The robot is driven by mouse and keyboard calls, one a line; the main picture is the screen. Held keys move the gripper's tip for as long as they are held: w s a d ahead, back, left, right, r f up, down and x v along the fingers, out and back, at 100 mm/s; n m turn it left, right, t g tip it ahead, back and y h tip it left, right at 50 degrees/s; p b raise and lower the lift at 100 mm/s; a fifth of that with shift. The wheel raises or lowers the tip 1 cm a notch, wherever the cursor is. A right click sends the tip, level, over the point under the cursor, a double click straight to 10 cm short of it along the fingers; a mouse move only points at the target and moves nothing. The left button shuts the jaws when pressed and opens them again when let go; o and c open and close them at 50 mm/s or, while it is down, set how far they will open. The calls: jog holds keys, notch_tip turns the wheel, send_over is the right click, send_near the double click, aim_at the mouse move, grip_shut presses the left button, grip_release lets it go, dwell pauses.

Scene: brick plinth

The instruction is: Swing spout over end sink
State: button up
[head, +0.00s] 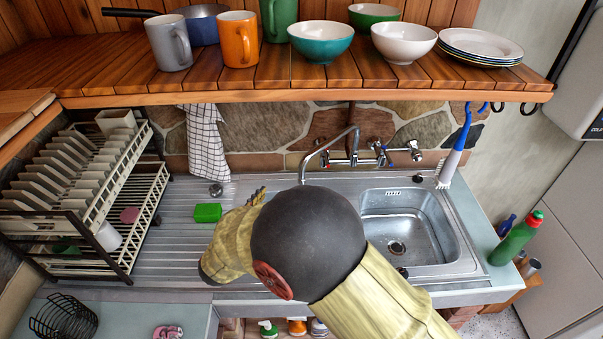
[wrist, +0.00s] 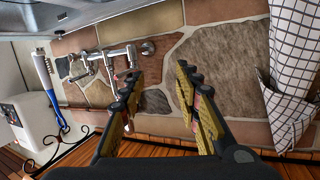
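The chrome spout (head: 326,147) arches from the wall tap (head: 350,160) out to the left in the head view. Its tip hangs just above my arm's dark joint, left of the sink basin (head: 405,225). The steel basin is at the right end of the counter, its left part hidden by my arm. My gripper (head: 258,197) is over the ribbed drainboard, left of the spout and apart from it. In the wrist view my gripper (wrist: 158,82) is open with nothing between its fingers, and the tap (wrist: 100,60) shows to their left.
A green sponge (head: 208,213) lies on the drainboard left of my gripper. A dish rack (head: 85,195) stands at the left. A checked towel (head: 206,150) hangs behind. The wooden shelf (head: 300,96) with crockery overhangs the tap. A brush (head: 452,155) hangs at the right.

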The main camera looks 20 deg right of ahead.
jog(key=s+d+r+m+h, duration=0.2)
jog(key=s+d+r+h, duration=0.1)
jog(key=d+r+h, duration=0.25)
jog(key=shift+g+y, duration=0.35)
jog(key=shift+g, duration=0.05)
jog(key=x, duration=0.7)
jog(key=shift+w+a+r+b, duration=0.1)
jog(key=shift+r+b, duration=0.25)
jog(key=shift+r, duration=0.05)
jog(key=shift+c, duration=1.1)
grip_shut()
